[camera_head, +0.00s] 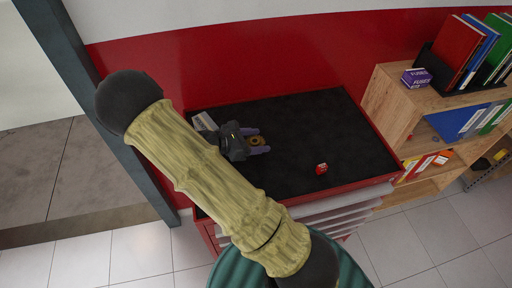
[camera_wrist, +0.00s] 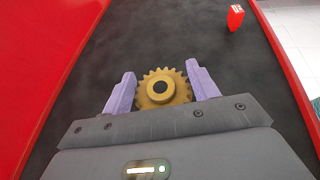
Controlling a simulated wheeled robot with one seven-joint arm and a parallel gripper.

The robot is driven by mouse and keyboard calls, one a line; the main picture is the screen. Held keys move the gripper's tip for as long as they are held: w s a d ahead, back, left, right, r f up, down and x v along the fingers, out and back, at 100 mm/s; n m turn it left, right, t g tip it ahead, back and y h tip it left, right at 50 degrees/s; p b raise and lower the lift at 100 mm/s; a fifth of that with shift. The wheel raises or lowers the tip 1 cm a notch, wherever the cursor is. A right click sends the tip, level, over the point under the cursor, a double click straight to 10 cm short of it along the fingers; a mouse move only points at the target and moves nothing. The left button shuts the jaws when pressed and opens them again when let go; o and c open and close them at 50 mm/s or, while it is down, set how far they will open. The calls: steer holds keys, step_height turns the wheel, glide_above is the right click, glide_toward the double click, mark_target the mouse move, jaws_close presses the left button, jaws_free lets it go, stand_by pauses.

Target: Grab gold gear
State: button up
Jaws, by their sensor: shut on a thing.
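The gold gear (camera_wrist: 162,88) is a toothed disc with a raised hub and a dark centre hole. In the wrist view it sits between the two purple fingers of my gripper (camera_wrist: 163,90), which are shut on its sides. In the head view the gear (camera_head: 257,141) shows small between the fingertips of my gripper (camera_head: 260,143), over the black top of the red cabinet (camera_head: 320,120). I cannot tell whether the gear touches the black top or is slightly above it. My arm hides part of the cabinet's left side.
A small red object (camera_head: 321,169) stands near the cabinet's front edge, and it also shows in the wrist view (camera_wrist: 235,18). A grey object (camera_head: 204,121) lies partly behind my gripper. A wooden shelf (camera_head: 397,100) with binders and a purple box (camera_head: 416,78) stands at right. The black top's right side is mostly clear.

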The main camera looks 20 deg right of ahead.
mark_target(256, 140)
step_height(256, 140, up, 6)
steer(key=shift+f, duration=0.15)
stand_by(0.7)
